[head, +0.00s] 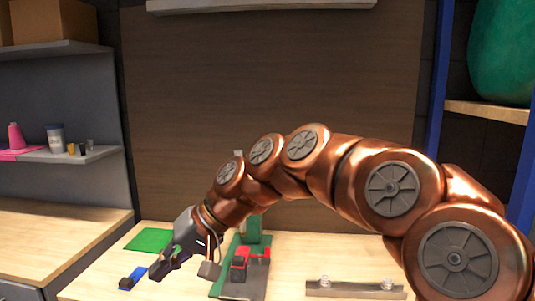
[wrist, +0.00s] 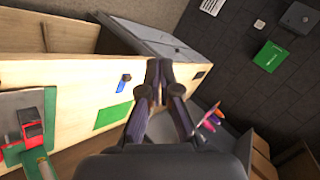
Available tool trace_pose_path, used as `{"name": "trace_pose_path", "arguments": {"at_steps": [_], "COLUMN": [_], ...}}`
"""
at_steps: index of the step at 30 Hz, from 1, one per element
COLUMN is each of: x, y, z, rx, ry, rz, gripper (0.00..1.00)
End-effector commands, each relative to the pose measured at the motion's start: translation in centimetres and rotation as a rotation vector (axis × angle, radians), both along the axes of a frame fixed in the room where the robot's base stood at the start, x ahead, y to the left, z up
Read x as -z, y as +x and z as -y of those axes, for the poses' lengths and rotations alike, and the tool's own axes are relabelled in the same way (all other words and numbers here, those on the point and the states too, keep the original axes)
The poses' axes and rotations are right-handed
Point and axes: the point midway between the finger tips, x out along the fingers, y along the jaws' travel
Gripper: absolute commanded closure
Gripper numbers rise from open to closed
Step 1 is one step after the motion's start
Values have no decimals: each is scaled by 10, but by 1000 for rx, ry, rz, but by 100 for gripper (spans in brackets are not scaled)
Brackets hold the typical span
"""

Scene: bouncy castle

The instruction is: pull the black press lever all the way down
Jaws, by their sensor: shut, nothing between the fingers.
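A green press (head: 253,238) with red parts (head: 240,262) stands on a green and grey base on the wooden worktop, right of my gripper in the head view. In the wrist view its red part (wrist: 31,114) and green column (wrist: 38,164) show at the lower left. I cannot make out the black lever clearly; my arm covers part of the press. My gripper (head: 157,274) hangs low over the left part of the worktop, apart from the press. In the wrist view its fingertips (wrist: 158,68) are together and hold nothing.
A green mat (head: 149,240) and a small blue and black item (head: 131,278) lie left on the worktop. A grey rail with two clear knobs (head: 353,292) lies at the front right. A shelf (head: 70,155) with a pink spool and small containers is at the left.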

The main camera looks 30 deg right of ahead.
Motion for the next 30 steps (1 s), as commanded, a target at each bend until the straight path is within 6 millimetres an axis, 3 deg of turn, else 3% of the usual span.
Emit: {"name": "trace_pose_path", "arguments": {"at_steps": [1, 5, 8, 12, 18, 21, 25, 30], "x": [-14, -58, -86, -115, -131, -129, -129, -129], "y": [23, 72, 103, 134, 143, 139, 132, 129], "z": [14, 59, 110, 201, 330, 375, 413, 426], "rx": [41, 147, 245, 402, 607, 680, 741, 763], "ry": [67, 232, 351, 499, 642, 681, 709, 719], "rz": [39, 138, 216, 328, 468, 513, 555, 570], "gripper": [100, 100, 100, 100, 100, 100, 100, 100]}}
